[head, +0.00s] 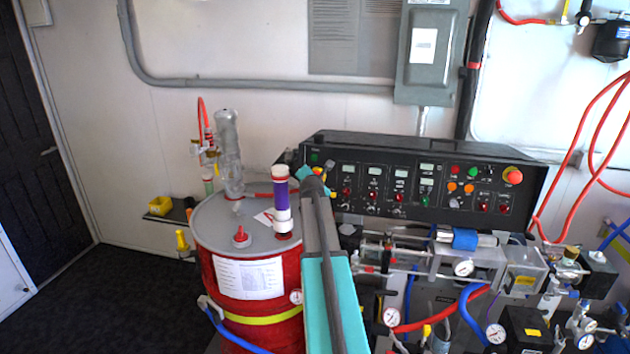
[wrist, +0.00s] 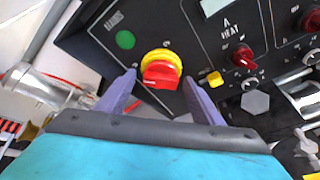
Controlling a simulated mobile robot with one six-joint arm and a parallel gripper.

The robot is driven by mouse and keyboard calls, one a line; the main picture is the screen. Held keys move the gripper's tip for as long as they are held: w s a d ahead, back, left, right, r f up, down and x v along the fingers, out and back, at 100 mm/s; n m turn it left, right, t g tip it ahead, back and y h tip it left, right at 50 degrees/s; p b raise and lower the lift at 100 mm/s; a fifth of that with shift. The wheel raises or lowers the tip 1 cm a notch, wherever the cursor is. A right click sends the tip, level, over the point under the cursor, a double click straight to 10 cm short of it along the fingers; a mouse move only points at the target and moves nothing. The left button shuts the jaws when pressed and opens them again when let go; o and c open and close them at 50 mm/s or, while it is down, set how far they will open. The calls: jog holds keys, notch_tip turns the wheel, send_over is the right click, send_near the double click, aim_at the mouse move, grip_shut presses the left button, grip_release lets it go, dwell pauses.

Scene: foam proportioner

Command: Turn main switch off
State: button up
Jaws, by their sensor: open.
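The main switch (wrist: 161,71) is a red rotary handle on a yellow round base, on the black control panel (wrist: 205,75). In the wrist view it sits between and just beyond my two open fingers, apart from both. My gripper (wrist: 158,88) is open and empty, with one finger on each side of the switch. In the head view my gripper (head: 312,175) is at the left end of the control panel (head: 425,150), and my arm hides most of the switch there.
A red drum (head: 245,312) with a purple-banded cylinder (head: 281,205) on top stands left of my arm. A green button (wrist: 125,40), a small yellow button (wrist: 215,79) and a red HEAT knob (wrist: 243,56) are near the switch. Pipes and gauges (head: 463,268) fill the space below the panel.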

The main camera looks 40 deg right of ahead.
jog(key=shift+s+a, duration=0.1)
jog(key=b+v, duration=0.5)
jog(key=v, duration=0.8)
jog(key=shift+s+a, duration=0.15)
jog(key=shift+a, duration=0.15)
jog(key=shift+r, duration=0.1)
dwell(0.5)
